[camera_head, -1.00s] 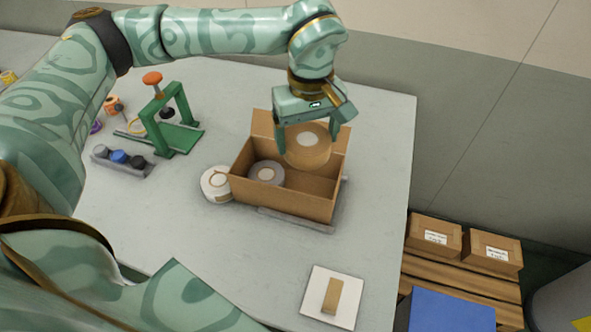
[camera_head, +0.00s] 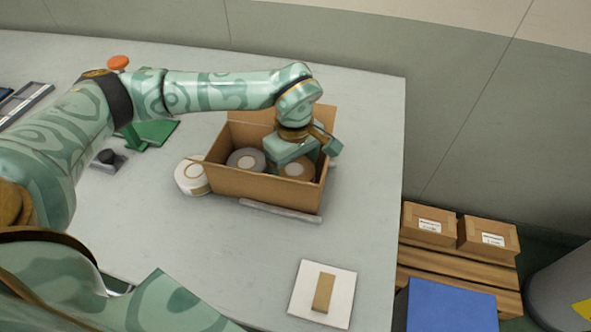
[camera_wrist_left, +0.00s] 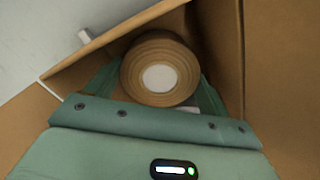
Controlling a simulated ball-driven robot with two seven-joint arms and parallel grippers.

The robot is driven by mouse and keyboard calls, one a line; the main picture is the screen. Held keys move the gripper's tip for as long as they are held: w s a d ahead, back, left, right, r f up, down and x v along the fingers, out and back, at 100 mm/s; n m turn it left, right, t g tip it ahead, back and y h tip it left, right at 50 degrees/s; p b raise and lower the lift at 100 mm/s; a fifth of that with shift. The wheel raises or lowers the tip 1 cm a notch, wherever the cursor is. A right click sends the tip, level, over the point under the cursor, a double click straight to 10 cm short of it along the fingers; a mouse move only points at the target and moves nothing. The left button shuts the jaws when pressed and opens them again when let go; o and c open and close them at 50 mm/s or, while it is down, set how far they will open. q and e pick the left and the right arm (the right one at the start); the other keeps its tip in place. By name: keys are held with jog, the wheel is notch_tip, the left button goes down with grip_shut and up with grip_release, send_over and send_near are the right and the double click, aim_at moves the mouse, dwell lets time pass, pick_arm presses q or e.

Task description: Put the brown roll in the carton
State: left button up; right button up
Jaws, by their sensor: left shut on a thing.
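The brown roll (camera_head: 297,170) is inside the right part of the open carton (camera_head: 262,190), partly hidden by my left gripper (camera_head: 300,163). In the left wrist view the brown roll (camera_wrist_left: 158,75) with its pale core sits between the fingers of my left gripper (camera_wrist_left: 160,90), which is shut on it. Carton walls stand close around it there. I cannot tell whether the roll touches the carton floor. A grey roll (camera_head: 246,160) lies in the left part of the carton. My right gripper is not in view.
A white roll (camera_head: 191,176) stands on the table just left of the carton. A green press (camera_head: 150,133) is farther left. A white card with a brown strip (camera_head: 323,291) lies near the front right.

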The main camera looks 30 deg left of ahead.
aim_at(294, 169)
pick_arm(q)
jog(key=shift+f, duration=0.65)
jog(key=shift+r, duration=0.1)
jog(key=o, duration=0.9)
notch_tip(294, 169, up, 12)
jog(key=p, duration=0.4)
